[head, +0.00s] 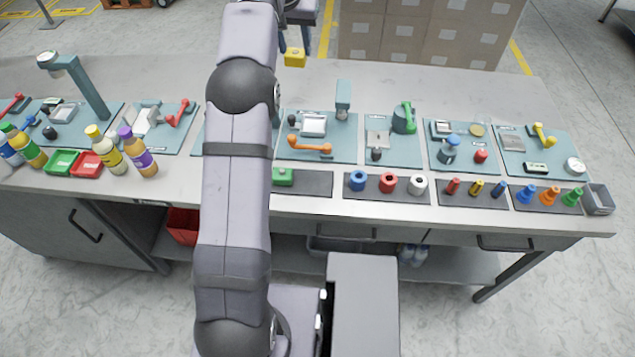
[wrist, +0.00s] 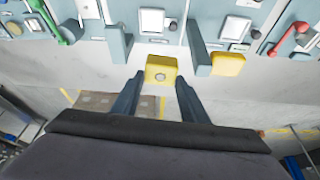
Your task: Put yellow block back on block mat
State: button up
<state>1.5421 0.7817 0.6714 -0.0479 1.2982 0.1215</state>
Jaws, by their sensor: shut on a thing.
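The yellow block (head: 295,57) is in my gripper (head: 303,42), held up beyond the back edge of the table in the head view. In the wrist view the same block (wrist: 161,69) sits between the two fingertips, which are shut on it. The dark block mat (head: 312,184) lies at the front of the table, with a green block (head: 283,176) on it. The right part of the mat is bare. My arm hides its left part.
Right of the mat are a mat with blue, red and white rings (head: 388,183) and mats of pegs and cones. Behind are teal stations with a short post (head: 343,95) and an orange handle (head: 310,147). Bottles and trays stand left. The wrist view shows another yellow shape (wrist: 228,64) beside a post.

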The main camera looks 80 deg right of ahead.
jog(key=shift+w+a+f, duration=0.1)
jog(key=shift+w+a, duration=0.1)
jog(key=shift+a, duration=0.5)
jog(key=s+a+f+m+g+y, duration=0.2)
jog(key=s+a+f+m, duration=0.1)
jog(key=a+f+m, duration=0.4)
jog(key=s+a+f+m+g+y, duration=0.2)
jog(key=s+a+f+m, duration=0.2)
jog(key=a+f+m, duration=0.3)
jog(key=a+m, duration=0.3)
jog(key=shift+a+y, duration=0.15)
jog(key=shift+y, duration=0.15)
jog(key=shift+f, duration=0.2)
jog(key=shift+f+p, duration=1.75)
jog(key=shift+f, duration=3.15)
jog(key=shift+f, duration=0.2)
